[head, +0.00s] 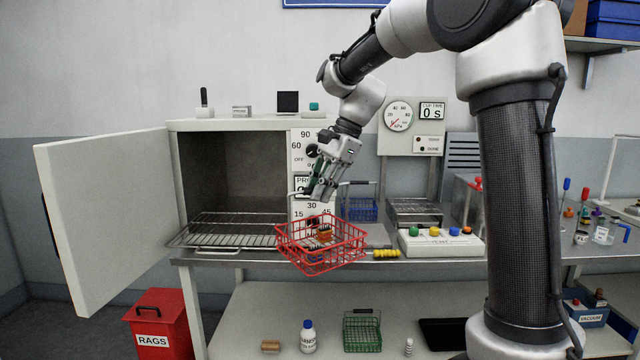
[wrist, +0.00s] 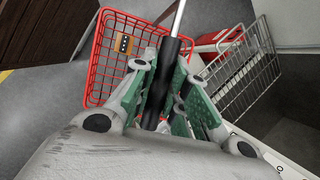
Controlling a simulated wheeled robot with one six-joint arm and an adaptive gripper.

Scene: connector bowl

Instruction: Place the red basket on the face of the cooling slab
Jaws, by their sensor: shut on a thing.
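The red wire basket (head: 320,250) hangs in the air in front of the bench edge, with a small orange-brown part (head: 324,234) inside. My gripper (head: 318,192) is above it, shut on the basket's handle. In the wrist view, the dark handle grip (wrist: 165,75) is between the green-padded fingers and the red basket (wrist: 98,62) shows beyond them. A flat grey plate (head: 378,236) lies on the bench just right of the basket, partly hidden; it may be the cooling slab, but I cannot tell for sure.
The oven door (head: 105,220) stands open at left, with a wire rack (head: 225,232) pulled out beside the basket. A blue basket (head: 360,209) stands behind. A button box (head: 440,243) and yellow beads (head: 386,253) are to the right. A red rags bin (head: 160,322) stands below left.

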